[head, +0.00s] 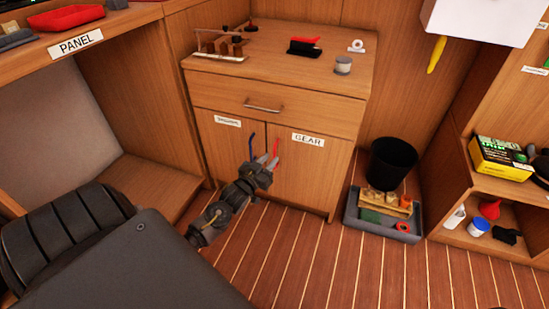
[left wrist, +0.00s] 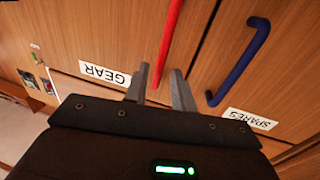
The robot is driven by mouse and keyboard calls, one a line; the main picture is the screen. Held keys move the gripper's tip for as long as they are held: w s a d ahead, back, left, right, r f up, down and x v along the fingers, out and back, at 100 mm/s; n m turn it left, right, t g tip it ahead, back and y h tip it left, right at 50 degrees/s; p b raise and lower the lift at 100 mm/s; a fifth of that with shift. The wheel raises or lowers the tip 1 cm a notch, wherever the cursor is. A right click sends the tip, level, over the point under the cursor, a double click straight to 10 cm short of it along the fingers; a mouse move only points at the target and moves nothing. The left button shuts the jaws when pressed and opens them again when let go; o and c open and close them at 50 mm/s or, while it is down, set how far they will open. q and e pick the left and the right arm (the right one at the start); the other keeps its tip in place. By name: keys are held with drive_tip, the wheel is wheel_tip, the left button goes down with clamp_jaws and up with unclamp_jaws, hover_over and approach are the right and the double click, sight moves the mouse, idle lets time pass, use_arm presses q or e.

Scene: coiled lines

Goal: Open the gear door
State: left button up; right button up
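The gear door (head: 300,178) is the right door of the wooden cabinet and looks closed. It bears a white GEAR label (head: 308,139) and a red upright bar handle (head: 276,147). My left gripper (head: 267,162) is at the lower part of this handle. My right gripper is in neither view.
The spares door (head: 222,150) with its blue handle (head: 251,147) is just left of the red one. A drawer (head: 275,103) is above both doors. A grey tray (head: 352,215) and a black bin (head: 392,162) stand on the floor at the right. Floor in front is clear.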

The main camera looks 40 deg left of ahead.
sight(274, 155)
use_arm(q)
drive_tip(key=shift+w+a+b, duration=0.15)
drive_tip(key=shift+w+b, duration=0.1)
drive_tip(key=shift+w, duration=0.75)
drive_tip(key=shift+w+a+b, duration=0.15)
drive_tip(key=shift+w+b, duration=0.1)
drive_tip(key=shift+w, duration=0.75)
drive_tip(key=shift+c, duration=0.3)
clamp_jaws()
